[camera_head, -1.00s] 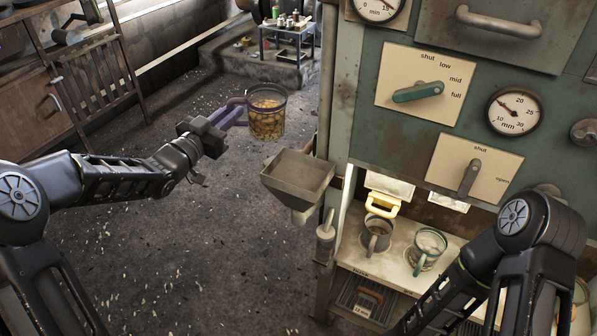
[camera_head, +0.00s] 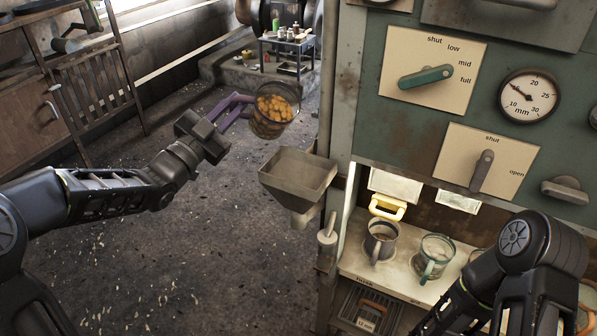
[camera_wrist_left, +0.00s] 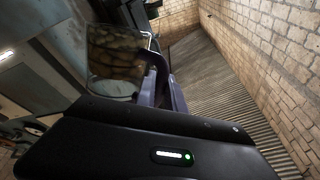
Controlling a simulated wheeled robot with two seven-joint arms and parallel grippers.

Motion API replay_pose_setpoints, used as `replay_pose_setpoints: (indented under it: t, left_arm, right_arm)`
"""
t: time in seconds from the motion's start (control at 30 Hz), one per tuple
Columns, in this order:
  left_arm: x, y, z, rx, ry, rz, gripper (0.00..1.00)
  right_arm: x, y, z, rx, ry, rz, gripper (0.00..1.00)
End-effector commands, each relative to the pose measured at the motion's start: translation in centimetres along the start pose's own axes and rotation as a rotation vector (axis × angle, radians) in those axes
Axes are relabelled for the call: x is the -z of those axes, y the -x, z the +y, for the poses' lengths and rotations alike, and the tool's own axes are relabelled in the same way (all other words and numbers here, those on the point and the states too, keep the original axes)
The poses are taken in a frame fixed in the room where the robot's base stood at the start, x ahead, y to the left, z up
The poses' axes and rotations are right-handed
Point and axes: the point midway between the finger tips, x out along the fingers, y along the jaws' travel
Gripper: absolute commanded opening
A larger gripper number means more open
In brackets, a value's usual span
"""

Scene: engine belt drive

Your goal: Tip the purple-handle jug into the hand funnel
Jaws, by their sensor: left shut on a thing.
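The purple-handle jug (camera_head: 272,112) is a see-through jug holding orange-yellow pieces. It is in the air, tilted with its mouth toward the upper right. My left gripper (camera_head: 222,122) is shut on its purple handle (camera_head: 236,106). The jug also shows in the left wrist view (camera_wrist_left: 117,52), with the handle rising from the gripper. The hand funnel (camera_head: 298,178) is a grey metal hopper on the machine's left side. The jug is above and to the left of it in the picture, apart from it. My right gripper is out of view; only that arm shows at lower right.
The green machine panel (camera_head: 400,130) has a dial and lever knobs. A shelf (camera_head: 400,262) under it holds a grey mug (camera_head: 381,240) and a green-handled jug (camera_head: 434,258). A yellow handle (camera_head: 388,207) is behind them. The floor left of the funnel is clear.

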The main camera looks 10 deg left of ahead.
Motion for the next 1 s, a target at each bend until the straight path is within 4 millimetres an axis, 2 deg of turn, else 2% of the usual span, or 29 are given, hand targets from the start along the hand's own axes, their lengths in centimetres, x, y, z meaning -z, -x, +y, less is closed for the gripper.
replay_pose_setpoints:
  t: [0.1,0.67,0.8,1.0]
  left_arm:
    - [0.2,0.3,0.6,0.001,-0.052,0.028,0.00]
    - [1.1,0.7,1.3,0.005,-0.303,0.154,0.00]
    - [0.7,1.0,2.0,0.006,-0.369,0.188,0.00]
    - [1.4,0.8,1.7,0.007,-0.396,0.202,0.00]
  right_arm:
    - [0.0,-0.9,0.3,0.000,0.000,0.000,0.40]
    - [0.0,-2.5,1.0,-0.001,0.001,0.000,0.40]
    - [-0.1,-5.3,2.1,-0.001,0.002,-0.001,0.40]
    - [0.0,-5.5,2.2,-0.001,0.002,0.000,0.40]
